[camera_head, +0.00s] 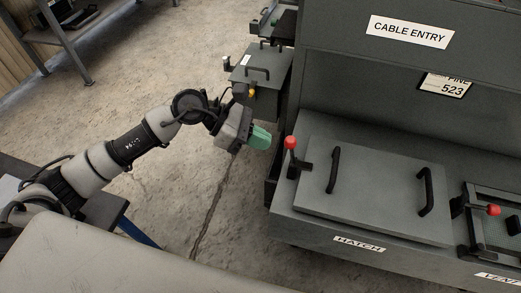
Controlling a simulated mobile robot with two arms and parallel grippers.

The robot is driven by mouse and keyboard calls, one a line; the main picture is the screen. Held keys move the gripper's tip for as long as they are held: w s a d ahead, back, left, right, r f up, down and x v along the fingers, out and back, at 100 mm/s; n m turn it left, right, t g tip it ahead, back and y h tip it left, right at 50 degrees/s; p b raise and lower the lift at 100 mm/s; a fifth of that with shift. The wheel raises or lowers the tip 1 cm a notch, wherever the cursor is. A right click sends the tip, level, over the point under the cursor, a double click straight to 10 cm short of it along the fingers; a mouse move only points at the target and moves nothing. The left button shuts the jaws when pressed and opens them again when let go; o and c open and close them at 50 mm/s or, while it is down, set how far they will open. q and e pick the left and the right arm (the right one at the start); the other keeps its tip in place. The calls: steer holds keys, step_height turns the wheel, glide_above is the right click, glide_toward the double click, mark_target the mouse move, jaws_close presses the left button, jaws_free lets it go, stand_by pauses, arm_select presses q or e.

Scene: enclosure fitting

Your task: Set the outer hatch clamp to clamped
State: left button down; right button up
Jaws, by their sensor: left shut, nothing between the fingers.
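The hatch (376,190) is a flat grey panel with two dark handles, set above a label reading HATCH (359,245). A toggle clamp with a red knob (290,143) stands at the hatch's left edge, its lever upright. Another clamp with a red knob (493,210) sits to the right of the hatch, its lever lying sideways toward the vent frame. I cannot tell which is the outer one. My left gripper (260,137) has green fingertips, is shut and empty, and hangs just left of the upright red knob, apart from it. My right gripper is not in view.
The grey enclosure has a CABLE ENTRY label (410,32) above and a plate marked 523 (446,85). A grey box with a handle (257,84) juts out behind my gripper. A vent frame (500,222) is at far right. Open concrete floor lies left.

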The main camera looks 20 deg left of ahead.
arm_select(q)
steer(key=b+v, duration=0.1)
steer(key=v, duration=0.9)
steer(key=shift+s+a+r, duration=0.2)
steer(key=shift+a+r, duration=0.05)
steer(key=shift+r, duration=0.1)
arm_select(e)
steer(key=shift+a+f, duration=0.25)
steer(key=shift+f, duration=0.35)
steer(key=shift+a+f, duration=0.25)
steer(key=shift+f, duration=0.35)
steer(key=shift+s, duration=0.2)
